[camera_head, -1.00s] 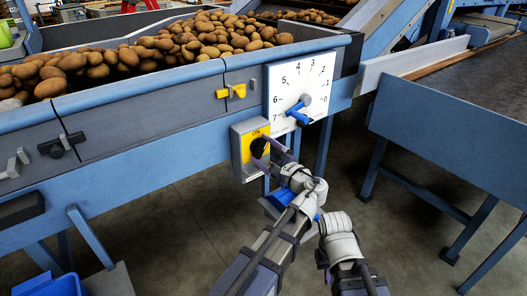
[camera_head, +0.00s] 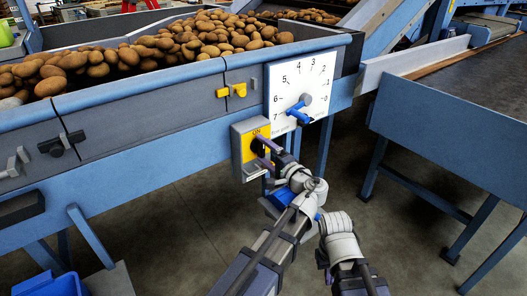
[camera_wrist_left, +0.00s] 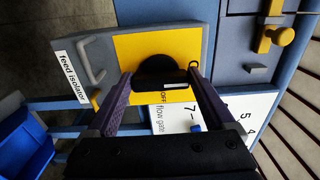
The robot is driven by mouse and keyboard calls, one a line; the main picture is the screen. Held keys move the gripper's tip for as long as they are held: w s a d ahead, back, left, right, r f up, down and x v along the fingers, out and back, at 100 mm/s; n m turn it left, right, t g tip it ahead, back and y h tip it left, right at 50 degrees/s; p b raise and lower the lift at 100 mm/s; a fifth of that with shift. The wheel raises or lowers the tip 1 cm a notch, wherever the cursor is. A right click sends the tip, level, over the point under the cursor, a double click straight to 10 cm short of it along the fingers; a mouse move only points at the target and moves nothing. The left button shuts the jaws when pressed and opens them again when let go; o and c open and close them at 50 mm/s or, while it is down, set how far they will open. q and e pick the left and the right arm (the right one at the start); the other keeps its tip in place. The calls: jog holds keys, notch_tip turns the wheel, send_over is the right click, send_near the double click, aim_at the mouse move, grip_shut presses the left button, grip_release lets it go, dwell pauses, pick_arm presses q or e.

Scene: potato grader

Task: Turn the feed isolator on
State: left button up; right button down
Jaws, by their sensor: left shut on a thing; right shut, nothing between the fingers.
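The feed isolator is a grey box (camera_head: 238,160) with a yellow plate (camera_head: 263,131) lettered ON at the top. In the left wrist view its yellow plate (camera_wrist_left: 205,50) carries a round black knob (camera_wrist_left: 158,68) and OFF lettering below it. A white mark on the knob lies along the picture's width, towards the right. My left gripper (camera_head: 264,146) is shut on the knob, with its two purple fingers (camera_wrist_left: 160,82) on either side. The fingers hide part of the plate. My right arm (camera_head: 340,245) is at the lower middle, and its fingers cannot be made out.
A white flow gate dial (camera_head: 315,72) with a blue lever (camera_head: 298,115) is just right of the isolator. A yellow latch (camera_head: 238,90) sits above it. A hopper of potatoes (camera_head: 205,35) is behind. A blue bin (camera_head: 50,286) stands at lower left. Open floor lies between the machines.

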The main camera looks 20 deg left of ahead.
dwell(0.4)
pick_arm(q)
jog(key=o, duration=1.1)
jog(key=shift+s+d, duration=0.1)
pick_arm(e)
jog(key=shift+d, duration=0.15)
